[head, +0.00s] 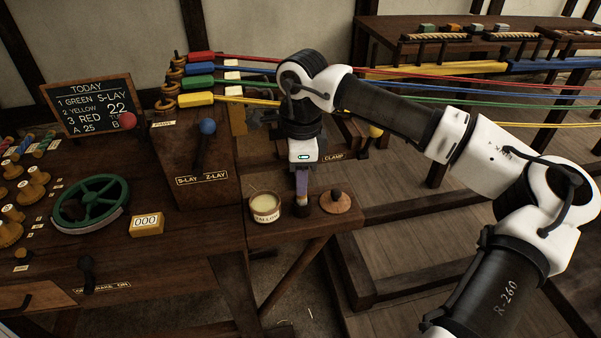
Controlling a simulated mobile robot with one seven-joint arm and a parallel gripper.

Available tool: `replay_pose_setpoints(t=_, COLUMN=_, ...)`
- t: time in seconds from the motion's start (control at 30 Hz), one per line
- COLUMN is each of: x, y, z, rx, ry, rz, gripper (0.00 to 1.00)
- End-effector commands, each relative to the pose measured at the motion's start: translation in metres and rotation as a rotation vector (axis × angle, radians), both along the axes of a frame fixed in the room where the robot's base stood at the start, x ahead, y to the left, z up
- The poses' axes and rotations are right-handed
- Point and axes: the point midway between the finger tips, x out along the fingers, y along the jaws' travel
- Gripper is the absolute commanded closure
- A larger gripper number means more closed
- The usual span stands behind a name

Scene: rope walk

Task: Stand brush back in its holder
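My gripper (302,188) points straight down over the small side table at the front of the machine. Its narrow fingers look close together. A slim piece with a pale yellowish part, likely the brush (302,198), shows right at and below the fingertips. Under it is a short dark cup (301,210), likely the holder. I cannot tell whether the brush is inside the cup or just above it, nor how firmly the fingers hold it. A tallow tin (265,208) stands open just left, and a round wooden lid (335,202) with a knob lies just right.
A sloped control box (195,165) with a blue-knobbed lever stands behind left. A green handwheel (90,204), a yellow counter (146,224) and a chalkboard (90,105) are on the left bench. Coloured ropes (420,85) run behind my arm. The side table's right edge is close to the lid.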

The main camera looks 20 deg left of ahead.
Motion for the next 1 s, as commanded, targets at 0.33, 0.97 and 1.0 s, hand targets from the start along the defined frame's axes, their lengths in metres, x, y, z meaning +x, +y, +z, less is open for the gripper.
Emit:
replay_pose_setpoints(t=0.33, x=0.001, y=0.000, z=0.061, rx=0.001, ry=-0.004, rz=-0.001, gripper=0.62)
replay_pose_setpoints(t=0.97, x=0.001, y=-0.002, z=0.122, rx=0.000, ry=0.000, rz=0.000, gripper=0.62)
replay_pose_setpoints(t=1.0, x=0.001, y=-0.002, z=0.122, rx=0.000, ry=0.000, rz=0.000, gripper=0.62)
